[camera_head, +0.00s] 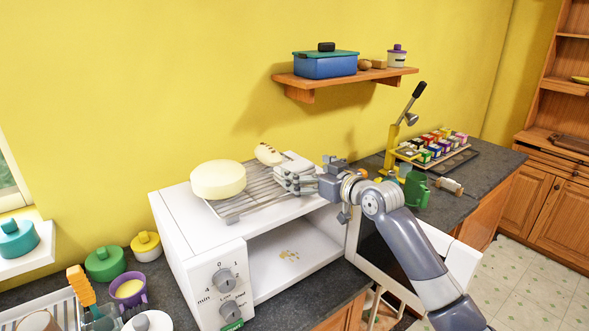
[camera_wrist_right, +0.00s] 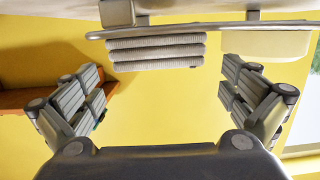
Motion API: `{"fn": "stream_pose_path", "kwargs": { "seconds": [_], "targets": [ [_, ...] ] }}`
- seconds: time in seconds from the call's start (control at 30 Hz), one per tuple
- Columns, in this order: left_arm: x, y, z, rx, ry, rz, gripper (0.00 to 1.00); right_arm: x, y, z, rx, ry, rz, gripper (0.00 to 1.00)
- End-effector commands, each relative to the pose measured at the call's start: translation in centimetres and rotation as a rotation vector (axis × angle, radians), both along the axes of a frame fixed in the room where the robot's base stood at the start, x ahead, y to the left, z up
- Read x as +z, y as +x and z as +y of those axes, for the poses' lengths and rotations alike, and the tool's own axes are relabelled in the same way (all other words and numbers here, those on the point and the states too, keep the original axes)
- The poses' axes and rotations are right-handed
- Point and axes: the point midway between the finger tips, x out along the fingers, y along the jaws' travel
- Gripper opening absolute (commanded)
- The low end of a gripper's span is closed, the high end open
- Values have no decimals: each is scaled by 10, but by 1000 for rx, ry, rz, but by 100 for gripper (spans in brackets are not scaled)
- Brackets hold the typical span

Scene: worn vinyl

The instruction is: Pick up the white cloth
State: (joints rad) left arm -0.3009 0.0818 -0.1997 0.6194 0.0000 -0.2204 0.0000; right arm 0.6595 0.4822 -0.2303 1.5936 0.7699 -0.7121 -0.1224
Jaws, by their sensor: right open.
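The white cloth (camera_head: 298,163) lies folded at the right end of the wire rack on the white oven, partly hidden by my right gripper in the head view. In the right wrist view, which is upside down, it is a ribbed, layered white stack (camera_wrist_right: 155,52) on the rack. My right gripper (camera_head: 293,183) is at the rack's right end, in front of the cloth. Its fingers are spread wide in the wrist view (camera_wrist_right: 162,100). The cloth appears between and beyond them, with nothing held. My left gripper is out of view.
The wire rack (camera_head: 240,208) also bears a round pale cheese (camera_head: 218,180) and a loaf-like item (camera_head: 268,154). The oven (camera_head: 185,237) stands open at the front. A wall shelf (camera_head: 345,80) with a blue box (camera_head: 325,66) is above. A yellow press (camera_head: 394,140) stands right.

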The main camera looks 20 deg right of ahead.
Motion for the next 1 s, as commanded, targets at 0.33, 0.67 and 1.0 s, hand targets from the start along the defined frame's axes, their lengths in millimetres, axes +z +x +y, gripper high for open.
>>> {"fn": "stream_pose_path", "kwargs": {
  "seconds": [0.33, 0.67, 1.0],
  "targets": [
    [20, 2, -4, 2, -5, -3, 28, -2, 23, 7, -1, 0, 2, 100],
    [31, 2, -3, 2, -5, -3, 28, -11, 50, 16, 0, 0, 1, 100],
    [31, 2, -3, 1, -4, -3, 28, -13, 52, 17, -1, -2, 0, 93]
  ]
}}
